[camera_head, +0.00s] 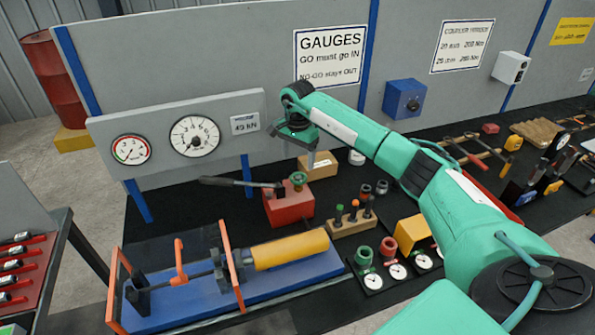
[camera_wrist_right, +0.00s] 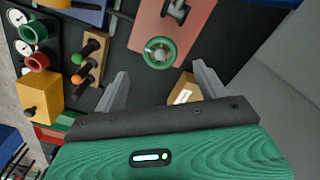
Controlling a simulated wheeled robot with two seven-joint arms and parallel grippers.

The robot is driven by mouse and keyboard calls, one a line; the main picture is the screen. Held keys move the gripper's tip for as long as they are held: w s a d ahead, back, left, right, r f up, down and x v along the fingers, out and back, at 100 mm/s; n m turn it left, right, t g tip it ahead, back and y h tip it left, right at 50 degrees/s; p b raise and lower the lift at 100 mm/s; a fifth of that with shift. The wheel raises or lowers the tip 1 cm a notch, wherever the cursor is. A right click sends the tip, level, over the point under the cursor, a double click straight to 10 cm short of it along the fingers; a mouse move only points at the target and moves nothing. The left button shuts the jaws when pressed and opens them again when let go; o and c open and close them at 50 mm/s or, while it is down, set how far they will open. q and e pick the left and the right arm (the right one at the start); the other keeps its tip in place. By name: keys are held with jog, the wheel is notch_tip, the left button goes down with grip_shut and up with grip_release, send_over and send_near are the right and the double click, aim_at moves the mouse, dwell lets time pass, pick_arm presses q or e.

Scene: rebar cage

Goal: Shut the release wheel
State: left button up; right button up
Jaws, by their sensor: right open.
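The release wheel is a small green wheel (camera_head: 298,180) on top of the red hand pump (camera_head: 289,207), beside its dark lever handle (camera_head: 238,183). In the right wrist view, the green wheel (camera_wrist_right: 160,53) lies just beyond the fingertips, roughly centred between them, with the pump's red body (camera_wrist_right: 180,22) around and behind it. My right gripper (camera_head: 310,157) is above the wheel in the head view, pointing down, apart from it. Its two grey fingers (camera_wrist_right: 160,72) are spread with nothing between them. My left gripper is in neither view.
A blue-based jack with a yellow cylinder (camera_head: 290,250) lies in front of the pump. A wooden block with pegs (camera_head: 352,222), a yellow box (camera_head: 411,234) and small dials stand to the right. A cardboard-coloured box (camera_head: 318,166) sits close behind the wheel. The gauge panel (camera_head: 180,110) stands behind.

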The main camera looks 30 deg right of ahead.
aim_at(298, 177)
notch_tip(298, 177, down, 6)
jog(key=shift+a+p, duration=0.1)
jog(key=shift+p, duration=1)
jog(key=shift+f, duration=0.8)
